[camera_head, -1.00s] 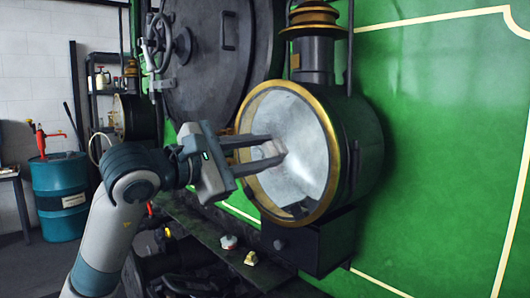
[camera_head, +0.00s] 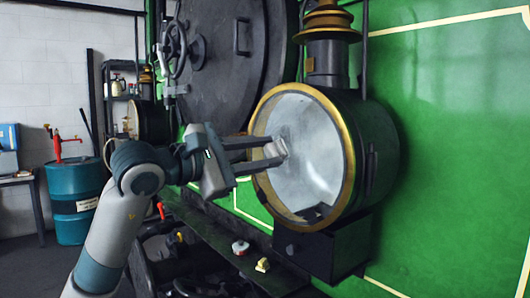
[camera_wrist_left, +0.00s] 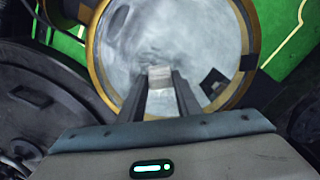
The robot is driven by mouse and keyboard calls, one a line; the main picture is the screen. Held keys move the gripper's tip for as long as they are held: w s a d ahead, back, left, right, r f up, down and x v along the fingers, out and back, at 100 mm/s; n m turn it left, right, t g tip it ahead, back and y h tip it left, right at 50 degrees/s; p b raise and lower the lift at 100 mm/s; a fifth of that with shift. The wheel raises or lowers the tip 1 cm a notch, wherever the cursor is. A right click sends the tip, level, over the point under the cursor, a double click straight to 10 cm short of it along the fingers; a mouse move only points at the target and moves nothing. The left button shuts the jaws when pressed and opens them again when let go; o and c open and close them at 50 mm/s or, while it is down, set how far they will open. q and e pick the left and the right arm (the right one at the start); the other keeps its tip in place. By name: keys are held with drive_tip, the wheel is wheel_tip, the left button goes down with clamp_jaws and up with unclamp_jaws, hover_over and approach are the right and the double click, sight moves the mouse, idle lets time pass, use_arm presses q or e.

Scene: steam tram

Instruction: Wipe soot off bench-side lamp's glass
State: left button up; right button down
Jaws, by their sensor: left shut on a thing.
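The lamp is a large round black housing (camera_head: 378,145) with a brass rim (camera_head: 347,150) and a chimney with brass rings on top. Its pale glass (camera_head: 315,150) faces left and looks cloudy, with grey smears. It also fills the top of the left wrist view (camera_wrist_left: 190,45). My left gripper (camera_head: 272,151) is shut on a small whitish pad (camera_head: 277,148), held at the left part of the glass. In the left wrist view the pad (camera_wrist_left: 160,77) sits between the fingertips in front of the glass; firm contact cannot be told. My right gripper is not in view.
A dark ledge (camera_head: 215,235) below carries a small red-and-white item (camera_head: 240,247) and a yellow one (camera_head: 262,265). A round dark door (camera_head: 235,60) stands behind my arm. A second lamp (camera_head: 150,117), a teal drum (camera_head: 76,195) and a bench (camera_head: 18,178) are farther left.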

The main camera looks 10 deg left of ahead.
use_arm(q)
drive_tip(key=shift+w+a+b, duration=0.3)
drive_tip(key=shift+w+a, duration=0.9)
drive_tip(key=shift+a, duration=0.3)
drive_tip(key=shift+r+p, duration=0.4)
drive_tip(key=shift+r, duration=0.45)
drive_tip(key=shift+s+d, duration=0.1)
drive_tip(key=shift+d, duration=0.05)
drive_tip(key=shift+s+d+b, duration=0.3)
drive_tip(key=shift+s+d, duration=0.3)
drive_tip(key=shift+d, duration=0.2)
drive_tip(key=shift+s+d+b, duration=0.25)
drive_tip(key=shift+s+d, duration=0.35)
drive_tip(key=shift+d, duration=0.15)
drive_tip(key=shift+s+d, duration=0.1)
drive_tip(key=shift+s+d+b, duration=0.65)
drive_tip(key=shift+s+d, duration=0.5)
drive_tip(key=shift+d, duration=0.4)
